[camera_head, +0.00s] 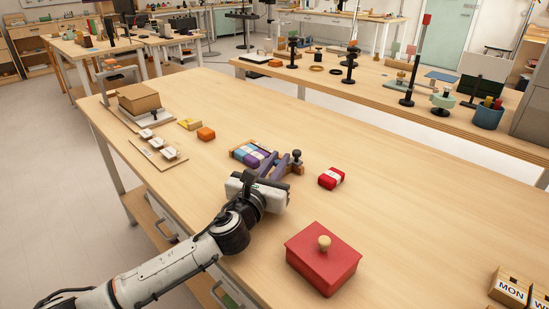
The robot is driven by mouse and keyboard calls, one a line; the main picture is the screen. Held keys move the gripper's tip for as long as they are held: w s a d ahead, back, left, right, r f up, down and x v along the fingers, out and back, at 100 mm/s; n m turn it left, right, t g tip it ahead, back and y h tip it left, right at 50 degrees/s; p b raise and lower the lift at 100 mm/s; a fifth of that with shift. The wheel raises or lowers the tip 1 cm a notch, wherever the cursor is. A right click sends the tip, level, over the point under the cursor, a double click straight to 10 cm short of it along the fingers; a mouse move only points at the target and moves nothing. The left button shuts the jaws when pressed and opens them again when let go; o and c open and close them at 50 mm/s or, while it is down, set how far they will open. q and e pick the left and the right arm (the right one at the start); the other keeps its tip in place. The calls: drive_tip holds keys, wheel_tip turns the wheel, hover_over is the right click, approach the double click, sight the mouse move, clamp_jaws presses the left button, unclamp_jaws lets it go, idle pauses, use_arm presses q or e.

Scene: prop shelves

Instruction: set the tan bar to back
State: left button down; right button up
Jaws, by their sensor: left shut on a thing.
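A low box (236,151) with blue, purple and white pieces in it lies at the middle of the near table. The tan bar (299,168) is at its right end, beside a small black knob (296,155). My left gripper (284,164) reaches in from the lower left, its purple-grey fingers at the bar. It is shut on the tan bar, though the fingers and body hide much of the contact and the box's near side. My right gripper is out of view.
A red and white block (331,178) lies close to the right of the gripper. A red lidded box (323,259) stands nearer. The table's right-hand stretch is mostly clear.

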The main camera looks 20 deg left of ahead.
use_arm(q)
drive_tip(key=c, duration=1.7)
unclamp_jaws()
drive_tip(key=shift+s+d, duration=0.1)
drive_tip(key=shift+d, duration=0.15)
drive_tip(key=s, duration=1)
drive_tip(key=shift+s+d+p, duration=0.15)
drive_tip(key=shift+d+p, duration=0.15)
drive_tip(key=shift+p, duration=0.1)
